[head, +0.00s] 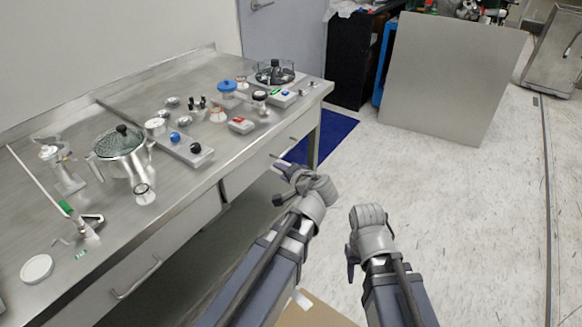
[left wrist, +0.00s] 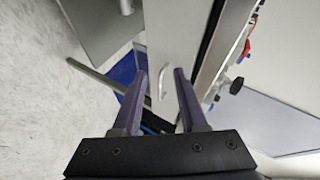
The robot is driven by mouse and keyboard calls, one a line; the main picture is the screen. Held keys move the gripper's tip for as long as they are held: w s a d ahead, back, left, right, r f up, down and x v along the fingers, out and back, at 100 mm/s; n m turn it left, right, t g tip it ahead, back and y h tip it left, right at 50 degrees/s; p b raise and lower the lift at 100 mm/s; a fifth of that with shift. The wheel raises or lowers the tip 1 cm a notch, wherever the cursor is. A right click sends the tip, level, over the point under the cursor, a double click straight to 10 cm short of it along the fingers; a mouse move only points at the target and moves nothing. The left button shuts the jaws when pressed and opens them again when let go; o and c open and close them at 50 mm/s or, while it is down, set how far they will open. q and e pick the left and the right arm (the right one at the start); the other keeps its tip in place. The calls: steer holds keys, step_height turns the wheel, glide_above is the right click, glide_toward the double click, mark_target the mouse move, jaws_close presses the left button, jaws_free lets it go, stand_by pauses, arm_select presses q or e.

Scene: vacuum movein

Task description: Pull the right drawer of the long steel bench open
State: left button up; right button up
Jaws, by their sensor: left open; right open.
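The long steel bench (head: 95,110) runs along the wall at the left of the head view. Its right drawer (head: 243,180) looks flush with the bench front. In the left wrist view the pale drawer front (left wrist: 165,35) lies ahead, and its small bar handle (left wrist: 162,84) shows between the fingers. My left gripper (head: 279,178) is open in front of this drawer, and its two fingers also show in the left wrist view (left wrist: 161,72). It holds nothing; whether a finger touches the handle is unclear. My right gripper (head: 352,262) is open and empty over the floor, its fingers partly hidden.
The left drawer has a long handle (head: 136,279). A blue mat (head: 330,130) lies beyond the bench end.

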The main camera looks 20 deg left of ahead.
arm_select(q)
steer(key=w+a+f+m+t+y+b, duration=0.1)
steer(key=w+f+m+t+b, duration=0.25)
steer(key=w+b, duration=0.35)
steer(key=m+t+h+b, duration=0.2)
steer(key=m+t+b, duration=0.35)
steer(key=b, duration=0.35)
glide_toward(290, 148)
steer(key=w, duration=0.2)
steer(key=shift+w+a, duration=0.15)
steer(key=shift+a, duration=0.25)
arm_select(e)
step_height(290, 148, down, 18)
steer(key=shift+f, duration=0.2)
arm_select(q)
steer(key=p+x, duration=0.1)
steer(key=x, duration=0.7)
steer(key=shift+a, duration=0.1)
arm_select(e)
steer(key=shift+r, duration=0.5)
arm_select(q)
steer(key=shift+c, duration=0.2)
jaws_close()
